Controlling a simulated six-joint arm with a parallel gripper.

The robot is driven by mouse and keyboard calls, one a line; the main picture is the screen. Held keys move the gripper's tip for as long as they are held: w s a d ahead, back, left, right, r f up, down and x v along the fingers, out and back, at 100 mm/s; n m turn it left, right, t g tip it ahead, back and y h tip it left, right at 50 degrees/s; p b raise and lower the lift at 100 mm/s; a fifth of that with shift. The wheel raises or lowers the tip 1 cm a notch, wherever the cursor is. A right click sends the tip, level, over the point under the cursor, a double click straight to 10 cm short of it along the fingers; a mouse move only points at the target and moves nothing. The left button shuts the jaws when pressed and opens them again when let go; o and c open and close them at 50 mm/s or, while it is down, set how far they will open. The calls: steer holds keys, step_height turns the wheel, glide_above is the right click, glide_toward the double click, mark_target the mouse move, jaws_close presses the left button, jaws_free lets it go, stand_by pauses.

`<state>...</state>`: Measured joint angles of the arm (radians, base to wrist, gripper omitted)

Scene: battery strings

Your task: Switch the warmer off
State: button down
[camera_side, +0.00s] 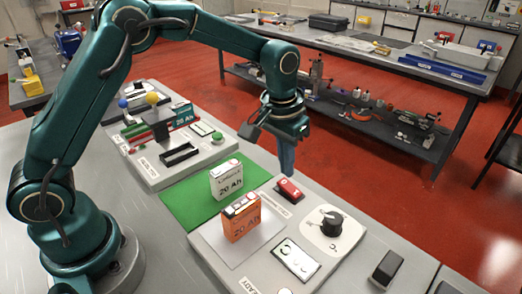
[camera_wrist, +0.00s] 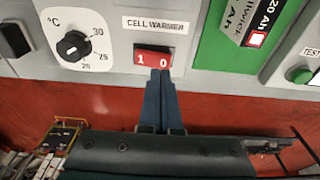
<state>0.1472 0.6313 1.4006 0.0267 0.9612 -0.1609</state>
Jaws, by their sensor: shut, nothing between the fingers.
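The warmer's red rocker switch (camera_wrist: 148,57) carries a 1 on its left and a 0 on its right in the wrist view, under the CELL WARMER label (camera_wrist: 158,25). It also shows in the side view (camera_side: 289,190). My gripper (camera_wrist: 160,74) is shut and empty, with its fingertips at the lower edge of the switch by the 0. In the side view my gripper (camera_side: 287,172) points down just behind the switch. I cannot tell whether the tips touch it or which side is pressed in.
A temperature dial (camera_wrist: 73,46) is left of the switch in the wrist view. A black block (camera_side: 388,268) lies at the front right.

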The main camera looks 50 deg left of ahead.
mark_target(285, 183)
steer(key=shift+f, duration=1.35)
stand_by(0.5)
steer(key=shift+r, duration=3.55)
